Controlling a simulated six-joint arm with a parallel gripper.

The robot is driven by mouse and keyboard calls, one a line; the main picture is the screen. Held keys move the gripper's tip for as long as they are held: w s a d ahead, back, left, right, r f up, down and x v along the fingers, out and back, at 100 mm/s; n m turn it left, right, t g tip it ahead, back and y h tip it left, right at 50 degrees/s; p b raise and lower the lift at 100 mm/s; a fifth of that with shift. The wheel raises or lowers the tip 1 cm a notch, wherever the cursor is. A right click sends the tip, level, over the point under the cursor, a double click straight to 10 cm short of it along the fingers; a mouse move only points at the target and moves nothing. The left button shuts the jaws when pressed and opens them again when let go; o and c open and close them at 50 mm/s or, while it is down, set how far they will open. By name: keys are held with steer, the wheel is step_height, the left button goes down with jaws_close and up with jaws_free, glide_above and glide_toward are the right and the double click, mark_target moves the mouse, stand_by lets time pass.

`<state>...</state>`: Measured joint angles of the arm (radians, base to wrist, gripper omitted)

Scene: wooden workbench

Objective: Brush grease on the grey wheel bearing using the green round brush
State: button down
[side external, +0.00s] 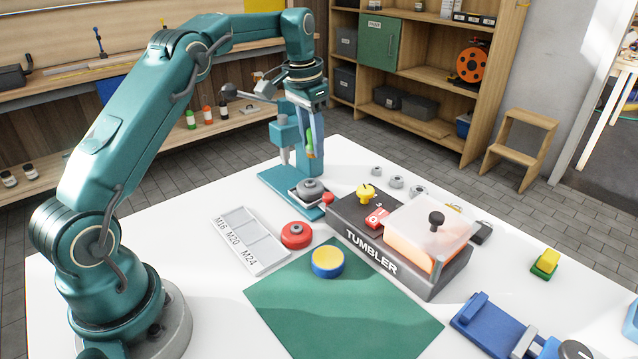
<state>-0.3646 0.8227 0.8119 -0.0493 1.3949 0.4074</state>
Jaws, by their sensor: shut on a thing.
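My gripper (312,145) is at the back of the white table, pointing down beside the teal press. It is shut on a slim green thing (316,130), which looks like the green brush; the fingers hide much of it and its bristles are not clear. A dark grey round part (312,187), apparently the grey wheel bearing, lies on the press base. The gripper is above it in the picture, with a visible gap between them.
The teal press (283,135) stands close to my gripper. The tumbler box (375,248), a red round part (296,236), a labelled tray (252,240) and a blue-yellow round tin (328,262) are in front. The green mat (345,315) is mostly bare.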

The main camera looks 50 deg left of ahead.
mark_target(310, 157)
steer(key=shift+f, duration=2.7)
steer(key=shift+s+f, duration=0.15)
steer(key=shift+f, duration=0.15)
steer(key=shift+s, duration=0.6)
steer(key=shift+w+f, duration=0.1)
steer(key=shift+w, duration=0.6)
steer(key=shift+s, duration=0.65)
steer(key=shift+w, duration=0.7)
steer(key=shift+s, duration=0.65)
steer(key=shift+w, duration=0.7)
steer(key=shift+r, duration=4.1)
